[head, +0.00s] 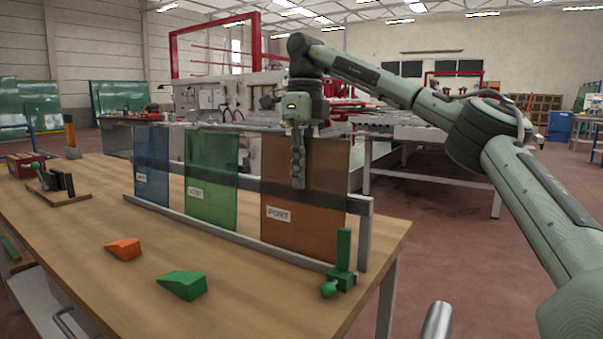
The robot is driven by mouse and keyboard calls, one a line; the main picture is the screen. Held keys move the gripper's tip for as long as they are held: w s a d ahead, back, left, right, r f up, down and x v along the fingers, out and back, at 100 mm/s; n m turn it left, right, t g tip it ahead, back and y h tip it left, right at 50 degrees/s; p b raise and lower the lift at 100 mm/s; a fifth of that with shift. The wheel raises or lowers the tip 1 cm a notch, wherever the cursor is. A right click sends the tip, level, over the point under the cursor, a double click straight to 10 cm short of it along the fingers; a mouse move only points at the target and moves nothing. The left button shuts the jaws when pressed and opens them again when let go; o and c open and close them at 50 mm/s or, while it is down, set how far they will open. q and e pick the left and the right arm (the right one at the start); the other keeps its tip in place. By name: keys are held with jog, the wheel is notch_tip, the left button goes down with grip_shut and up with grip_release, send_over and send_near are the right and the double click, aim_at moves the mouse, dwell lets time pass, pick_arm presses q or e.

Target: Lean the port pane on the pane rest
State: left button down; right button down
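The port pane (325,200) is a see-through brown sheet with a white label reading PORT. It stands at the right end of the pane rest, a long rack with a grey back bar (357,205) and a low front rail (215,232). The pane's lower edge is at the front rail, and the back bar shows dark through it. My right gripper (298,185) points down over the pane's upper middle, its fingers overlapping the pane. Whether they touch it or grip it, I cannot tell. My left gripper is out of view.
A green pane (211,180) and a blue pane (152,165) stand further left in the rack. A green knobbed stop (341,268) sits at its right end. Orange (123,249) and green (183,285) wedges lie in front. The wooden table (75,245) is otherwise clear there.

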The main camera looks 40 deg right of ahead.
jog(key=shift+f, duration=0.2)
jog(key=c, duration=1.7)
grip_release()
jog(key=shift+c, duration=0.2)
jog(key=shift+o, duration=0.5)
notch_tip(320, 180, up, 12)
jog(key=shift+d, duration=0.35)
jog(key=shift+w, duration=0.1)
